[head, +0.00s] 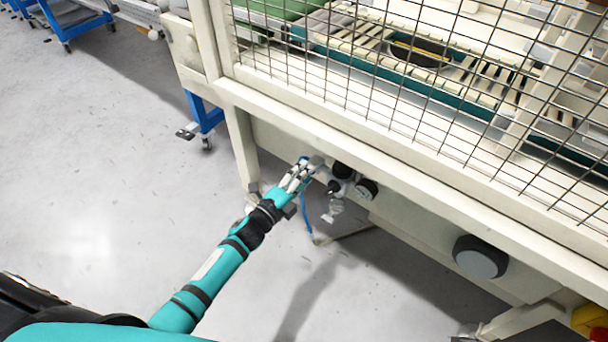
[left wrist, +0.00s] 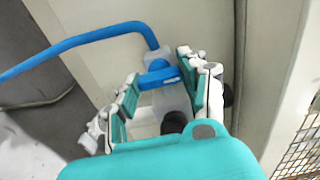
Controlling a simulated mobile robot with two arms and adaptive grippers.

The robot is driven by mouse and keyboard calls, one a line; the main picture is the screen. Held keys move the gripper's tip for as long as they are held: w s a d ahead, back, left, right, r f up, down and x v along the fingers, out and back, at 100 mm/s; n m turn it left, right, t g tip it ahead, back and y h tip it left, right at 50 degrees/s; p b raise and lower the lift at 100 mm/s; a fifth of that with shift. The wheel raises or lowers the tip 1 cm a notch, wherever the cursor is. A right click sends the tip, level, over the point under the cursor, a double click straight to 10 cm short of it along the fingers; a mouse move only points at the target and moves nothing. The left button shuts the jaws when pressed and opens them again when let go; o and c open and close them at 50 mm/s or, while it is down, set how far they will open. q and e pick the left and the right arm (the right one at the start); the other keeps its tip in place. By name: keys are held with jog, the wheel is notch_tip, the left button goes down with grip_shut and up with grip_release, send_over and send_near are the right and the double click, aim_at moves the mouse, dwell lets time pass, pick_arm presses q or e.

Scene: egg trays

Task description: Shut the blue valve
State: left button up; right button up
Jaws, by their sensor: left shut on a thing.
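The blue valve (left wrist: 158,78) shows in the left wrist view as a short blue handle on a pale, translucent body (left wrist: 172,103). My left gripper (left wrist: 159,70) has a finger on each side of the handle and is shut on it. In the head view the left gripper (head: 305,165) is at the machine's lower front panel. There only a small blue part of the valve (head: 304,159) shows by the fingertips; the rest is hidden by the fingers. My right gripper is in neither view.
A blue hose (left wrist: 100,36) bends away from the valve and hangs below the panel (head: 306,213). A round gauge (head: 366,190) and black fittings (head: 342,170) sit just right of the hand. The machine's beam (head: 330,145) and wire mesh (head: 400,90) are above. Open floor (head: 90,190) lies left.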

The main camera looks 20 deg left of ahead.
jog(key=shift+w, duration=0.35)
pick_arm(q)
jog(key=o, duration=1.2)
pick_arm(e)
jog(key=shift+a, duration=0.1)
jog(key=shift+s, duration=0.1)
pick_arm(q)
jog(key=v, duration=1.2)
